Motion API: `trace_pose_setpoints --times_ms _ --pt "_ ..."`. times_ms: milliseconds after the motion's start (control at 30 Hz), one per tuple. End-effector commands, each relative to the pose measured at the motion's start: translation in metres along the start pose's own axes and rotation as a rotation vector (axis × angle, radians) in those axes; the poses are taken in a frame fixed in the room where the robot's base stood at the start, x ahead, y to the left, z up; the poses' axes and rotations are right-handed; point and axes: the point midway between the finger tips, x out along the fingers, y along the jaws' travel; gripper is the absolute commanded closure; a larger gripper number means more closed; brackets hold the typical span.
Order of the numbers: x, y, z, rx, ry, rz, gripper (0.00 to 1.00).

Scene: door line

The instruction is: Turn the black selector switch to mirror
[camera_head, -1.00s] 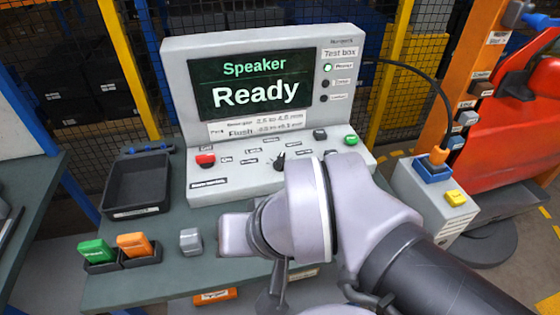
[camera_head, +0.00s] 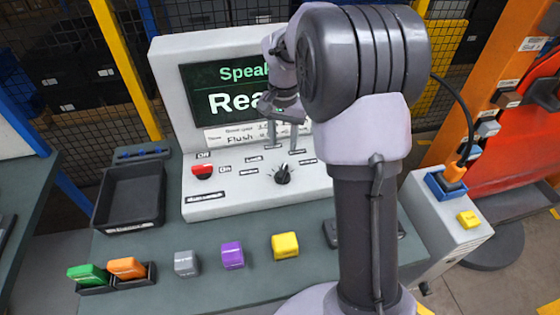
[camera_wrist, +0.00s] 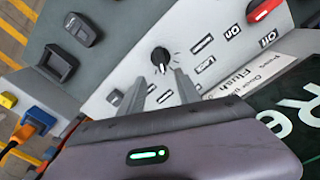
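The black selector switch (camera_head: 283,174) is a small round knob on the sloping front of the grey test box (camera_head: 215,208). It also shows in the wrist view (camera_wrist: 160,59), just beyond my fingertips. Small labels ring it, too small to read surely, and I cannot tell which one it points at. My gripper (camera_head: 283,147) hangs above and behind the knob, in front of the screen. In the wrist view my gripper (camera_wrist: 161,78) has its two fingers apart with nothing between them. The fingers appear clear of the knob.
A red switch (camera_head: 204,171) sits left on the panel. The screen (camera_head: 222,88) is partly hidden by my arm. A black tray (camera_head: 130,198) stands left. Green (camera_head: 87,274), orange (camera_head: 126,267), grey (camera_head: 186,263), purple (camera_head: 232,255) and yellow (camera_head: 285,245) blocks line the table front.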

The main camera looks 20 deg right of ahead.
Motion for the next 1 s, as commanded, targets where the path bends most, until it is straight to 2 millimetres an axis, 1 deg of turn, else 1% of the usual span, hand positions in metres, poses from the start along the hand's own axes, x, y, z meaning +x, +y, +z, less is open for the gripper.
trace_pose_setpoints --times_ms 33,200,300,400,533,767,800,1000 --pt "0.022 0.0 0.001 -0.001 -0.003 0.001 0.6" --pt "0.072 0.0 0.001 -0.001 -0.003 0.0 0.6" --pt "0.095 0.0 0.001 -0.001 -0.001 0.0 0.6" --pt "0.111 0.0 0.001 -0.001 -0.001 -0.001 0.6" --pt "0.119 -0.001 0.0 -0.001 0.001 -0.002 0.6" --pt "0.119 -0.001 0.0 -0.001 0.001 -0.002 0.6" --pt "0.119 -0.001 0.0 -0.001 0.001 -0.002 0.62" --pt "0.119 -0.001 0.0 -0.001 0.001 -0.002 1.0"
